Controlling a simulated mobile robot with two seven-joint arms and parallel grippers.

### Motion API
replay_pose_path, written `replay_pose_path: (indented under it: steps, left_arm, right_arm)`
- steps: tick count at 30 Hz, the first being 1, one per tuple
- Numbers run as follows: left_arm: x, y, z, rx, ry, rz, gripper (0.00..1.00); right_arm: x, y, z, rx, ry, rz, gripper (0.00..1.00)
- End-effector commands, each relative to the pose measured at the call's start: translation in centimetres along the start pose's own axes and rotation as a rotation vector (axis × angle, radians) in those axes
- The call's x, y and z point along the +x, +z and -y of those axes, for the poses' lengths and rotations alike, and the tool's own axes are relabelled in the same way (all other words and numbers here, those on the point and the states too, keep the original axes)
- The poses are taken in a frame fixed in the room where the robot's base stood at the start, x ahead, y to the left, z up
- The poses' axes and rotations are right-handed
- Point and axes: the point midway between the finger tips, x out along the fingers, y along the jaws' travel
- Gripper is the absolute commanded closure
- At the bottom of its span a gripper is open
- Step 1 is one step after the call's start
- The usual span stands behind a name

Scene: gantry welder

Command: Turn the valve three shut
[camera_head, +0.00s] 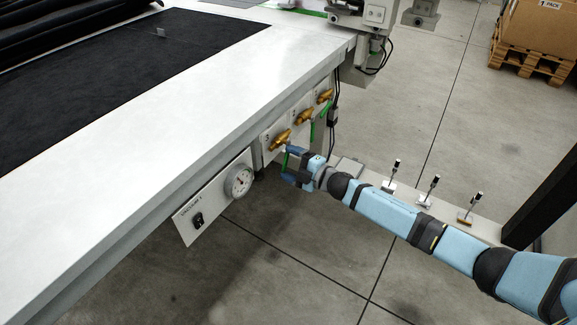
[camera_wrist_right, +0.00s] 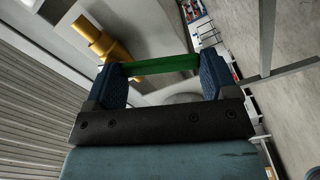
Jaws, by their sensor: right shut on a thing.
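Three brass valves sit in a row on the white panel under the table's side edge. My right gripper (camera_head: 289,166) is at the nearest valve (camera_head: 279,140), with its green handle (camera_head: 284,160) between the fingers. In the right wrist view the green handle (camera_wrist_right: 160,65) spans the gap between the two blue fingers, and the brass valve body (camera_wrist_right: 105,45) is beyond it at the upper left. The middle valve (camera_head: 303,115) and the far valve (camera_head: 325,95) stand apart from the gripper. The valve labels are too small to read surely. My left gripper is not in view.
A pressure gauge (camera_head: 239,181) and a black switch (camera_head: 197,219) are on the white panel left of the gripper. Several small levers, one at the middle (camera_head: 432,188), stand on a grey beam behind my right arm. Black cables (camera_head: 333,112) hang beside the far valve.

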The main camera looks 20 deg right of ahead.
Motion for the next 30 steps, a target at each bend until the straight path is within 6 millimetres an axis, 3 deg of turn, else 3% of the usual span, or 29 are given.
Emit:
replay_pose_path:
  steps: [13, 30]
  left_arm:
    - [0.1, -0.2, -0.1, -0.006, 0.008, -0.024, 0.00]
    - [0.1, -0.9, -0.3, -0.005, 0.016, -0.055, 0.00]
  right_arm:
    - [0.0, 1.5, 0.0, -0.263, -0.001, -0.001, 0.63]
    - [0.0, 1.7, -0.2, -0.315, -0.001, 0.000, 0.63]
